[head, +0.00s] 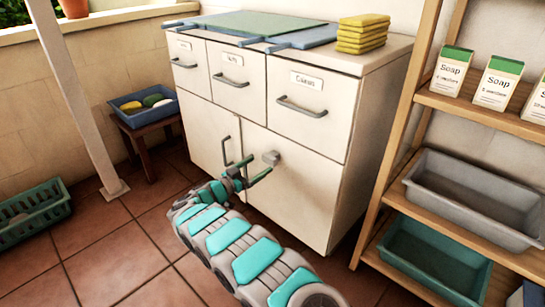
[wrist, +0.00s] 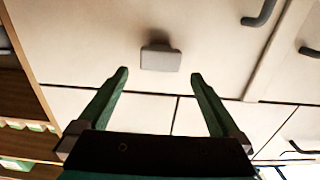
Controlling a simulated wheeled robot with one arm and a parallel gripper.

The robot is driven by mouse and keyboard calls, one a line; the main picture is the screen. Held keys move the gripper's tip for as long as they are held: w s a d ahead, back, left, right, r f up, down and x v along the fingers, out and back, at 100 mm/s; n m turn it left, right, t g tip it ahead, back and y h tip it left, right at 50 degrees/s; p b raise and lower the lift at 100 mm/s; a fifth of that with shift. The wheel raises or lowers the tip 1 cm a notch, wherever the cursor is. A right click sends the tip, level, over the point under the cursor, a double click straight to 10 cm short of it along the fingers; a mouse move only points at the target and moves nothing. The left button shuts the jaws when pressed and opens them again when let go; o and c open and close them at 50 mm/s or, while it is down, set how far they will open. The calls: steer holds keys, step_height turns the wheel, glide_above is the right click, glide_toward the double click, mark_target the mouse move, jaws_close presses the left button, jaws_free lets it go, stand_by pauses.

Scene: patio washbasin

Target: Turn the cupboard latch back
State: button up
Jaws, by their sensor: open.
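The cupboard latch (head: 271,158) is a small grey block on the front of the white cupboard (head: 310,185), below the drawers and right of a vertical door handle (head: 226,151). In the wrist view the latch (wrist: 161,58) is a flat grey block, wider than tall, in the upper middle. My gripper (head: 261,166) is in front of the cupboard doors, close to the latch. In the wrist view my gripper (wrist: 160,73) is open and empty, its green fingers spread to either side below the latch. No contact with the latch shows.
Labelled drawers with bar handles (head: 301,107) sit above the doors. A wooden shelf rack (head: 399,121) with soap boxes (head: 497,85) and grey and green tubs stands at right. A stool (head: 150,137) with a blue tray and a green basket (head: 34,213) are at left. Tiled floor between is clear.

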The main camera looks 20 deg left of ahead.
mark_target(267, 159)
steer(key=x, duration=0.6)
steer(key=shift+w+d, duration=0.1)
steer(key=shift+w, duration=0.15)
steer(key=shift+c, duration=0.2)
steer(key=c, duration=1.3)
steer(key=shift+o, duration=0.2)
